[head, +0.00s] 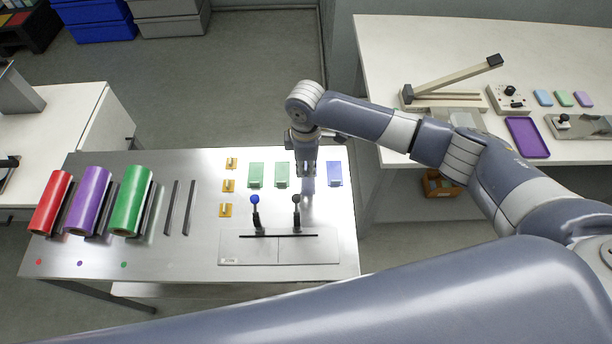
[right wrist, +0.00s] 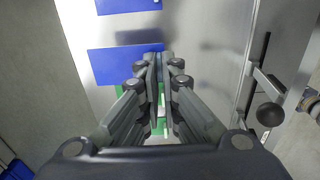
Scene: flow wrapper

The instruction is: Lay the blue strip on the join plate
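My right gripper (head: 308,172) is over the back of the steel table, at the row of strips. Its fingers (right wrist: 160,62) are close together at the right end of a blue strip (right wrist: 125,65). That strip looks slightly raised, overlaps a green strip (right wrist: 125,92) from above and seems pinched at its end; the fingers hide the contact. In the head view the gripper hides most of it. A second blue strip (head: 335,174) lies to the right. The join plate (head: 280,253) lies in front, with a dark bar across it and nothing on it. My left gripper is out of view.
Two levers, one with a blue knob (head: 254,199) and one with a grey knob (head: 297,198), stand at the plate's back. Green strips (head: 255,175) and yellow clips (head: 228,186) lie left of the gripper. Red, purple and green rolls (head: 131,200) lie further left.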

